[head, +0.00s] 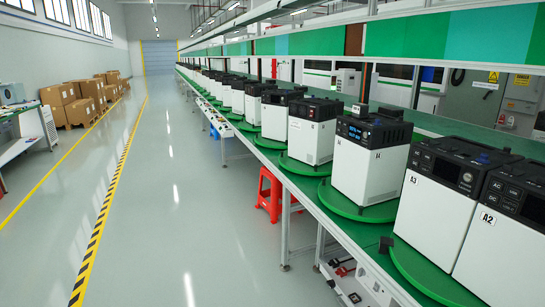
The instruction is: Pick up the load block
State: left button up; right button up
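Neither of my grippers is in view. I cannot tell for sure which thing is the load block. White units with black tops stand in a long row on green turntables along the line at the right. The nearest are a unit marked A2 (498,248), a unit marked A3 (436,215) and a unit with a lit blue display (365,172). Small dark and blue parts (377,122) show on top of the lit unit. A small pale block-like thing (360,109) shows at its back edge. A small black piece (386,244) sits at the line's front edge.
A lower shelf (345,268) with red and black items is under the line. A red stool (270,195) stands below it. Cardboard boxes (88,95) stand at the far left by a bench (22,140). The grey floor aisle (185,200) is clear.

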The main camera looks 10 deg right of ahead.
aim_at(359, 111)
jog(key=i, duration=3.8)
jog(key=z, duration=3.65)
